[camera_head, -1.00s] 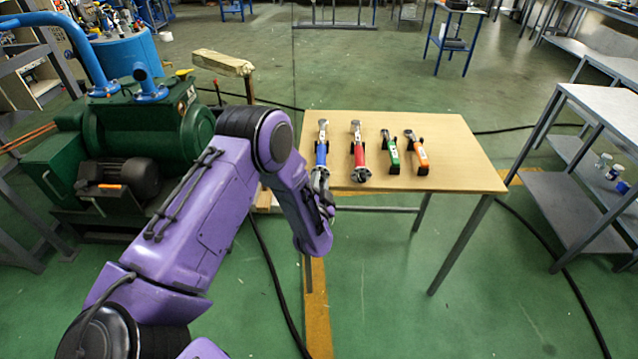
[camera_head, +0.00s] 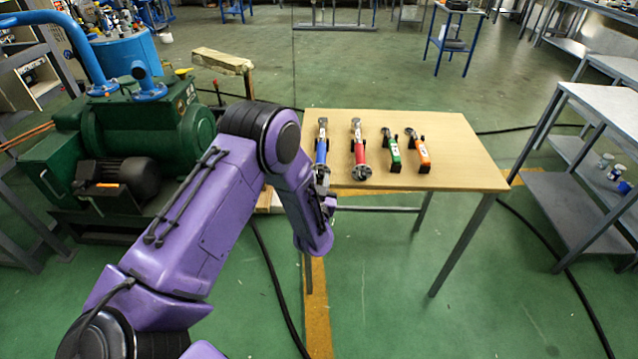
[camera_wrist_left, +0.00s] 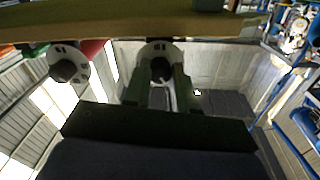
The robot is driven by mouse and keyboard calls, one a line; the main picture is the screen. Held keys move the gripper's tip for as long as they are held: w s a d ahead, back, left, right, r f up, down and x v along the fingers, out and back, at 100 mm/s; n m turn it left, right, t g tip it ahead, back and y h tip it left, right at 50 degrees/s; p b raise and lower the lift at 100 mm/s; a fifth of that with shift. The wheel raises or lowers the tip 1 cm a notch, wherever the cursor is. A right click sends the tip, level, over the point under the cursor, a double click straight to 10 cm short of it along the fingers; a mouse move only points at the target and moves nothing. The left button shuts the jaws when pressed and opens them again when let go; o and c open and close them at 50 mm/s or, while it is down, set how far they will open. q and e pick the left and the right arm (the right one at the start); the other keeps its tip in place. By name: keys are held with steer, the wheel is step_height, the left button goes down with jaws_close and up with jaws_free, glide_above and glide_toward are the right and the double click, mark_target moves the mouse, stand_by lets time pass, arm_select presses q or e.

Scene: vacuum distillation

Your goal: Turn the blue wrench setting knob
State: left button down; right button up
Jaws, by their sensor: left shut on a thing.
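The blue wrench (camera_head: 321,150) lies on the table near its left end, with its handle end at the front edge. My left gripper (camera_head: 327,203) is at that end, partly hidden by my own wrist in the head view. In the left wrist view, the wrench's round white end (camera_wrist_left: 152,48) with its dark knob (camera_wrist_left: 160,67) sits between the two fingers of my left gripper (camera_wrist_left: 160,80), which is shut on the knob. Markings on the white end are too small to read. My right gripper is not in view.
A red wrench (camera_head: 357,152) lies just right of the blue one; its knob end (camera_wrist_left: 68,66) shows in the wrist view. Green (camera_head: 392,154) and orange (camera_head: 419,154) wrenches lie further right. The wooden table's (camera_head: 460,160) right part is clear. A green pump (camera_head: 150,140) stands left.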

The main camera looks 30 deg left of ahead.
arm_select(q)
steer(key=n+b, duration=0.1)
steer(key=n, duration=0.4)
steer(key=shift+f+n+b, duration=0.1)
steer(key=shift+n+b, duration=0.2)
steer(key=shift+n, duration=0.1)
steer(key=n+b, duration=0.1)
steer(key=n, duration=0.4)
steer(key=shift+n, duration=0.3)
steer(key=shift+b, duration=0.3)
steer(key=c, duration=0.9)
jaws_free()
steer(key=b+v, duration=0.1)
steer(key=v, duration=0.9)
steer(key=shift+s+d, duration=0.15)
steer(key=shift+d, duration=0.2)
